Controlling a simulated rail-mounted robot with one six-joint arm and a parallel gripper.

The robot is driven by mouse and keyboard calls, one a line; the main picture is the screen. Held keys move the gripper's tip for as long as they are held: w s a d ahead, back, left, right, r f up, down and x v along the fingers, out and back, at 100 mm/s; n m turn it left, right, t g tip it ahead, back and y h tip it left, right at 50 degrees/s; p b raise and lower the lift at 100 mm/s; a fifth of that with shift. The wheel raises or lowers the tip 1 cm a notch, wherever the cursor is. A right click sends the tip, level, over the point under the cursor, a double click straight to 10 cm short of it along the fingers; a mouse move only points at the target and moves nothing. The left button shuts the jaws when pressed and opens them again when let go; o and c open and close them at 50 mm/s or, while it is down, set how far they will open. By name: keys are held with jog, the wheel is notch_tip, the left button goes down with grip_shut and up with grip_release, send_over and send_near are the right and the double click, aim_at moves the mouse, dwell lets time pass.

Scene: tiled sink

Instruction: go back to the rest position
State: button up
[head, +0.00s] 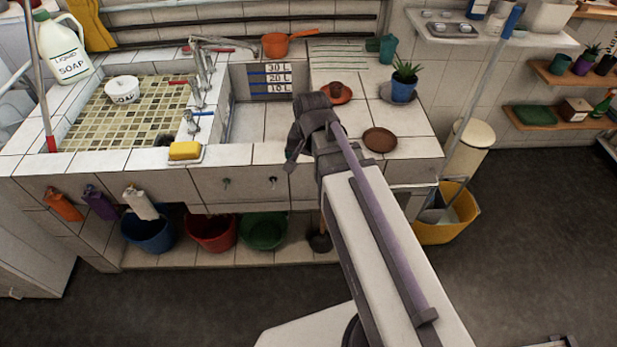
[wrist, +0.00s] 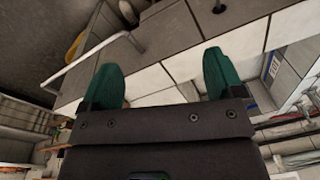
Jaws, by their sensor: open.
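My gripper (wrist: 160,85) shows in the wrist view with its two green-tipped fingers spread apart and nothing between them. Tiled counter surface lies beyond the fingers. In the head view my arm reaches from the lower right up to the counter, and its dark wrist is over the counter's front edge, right of the deep basin (head: 244,122). The fingertips are hard to make out there.
A yellow sponge (head: 185,150) lies left. A yellow mop bucket (head: 447,215) stands right of the counter.

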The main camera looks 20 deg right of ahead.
jog(key=s+a+n+g, duration=0.1)
jog(key=s+a+n, duration=0.1)
jog(key=s+n, duration=0.4)
jog(key=shift+s+a+n, duration=0.2)
jog(key=shift+s+n, duration=0.1)
jog(key=shift+s, duration=0.3)
dwell(0.6)
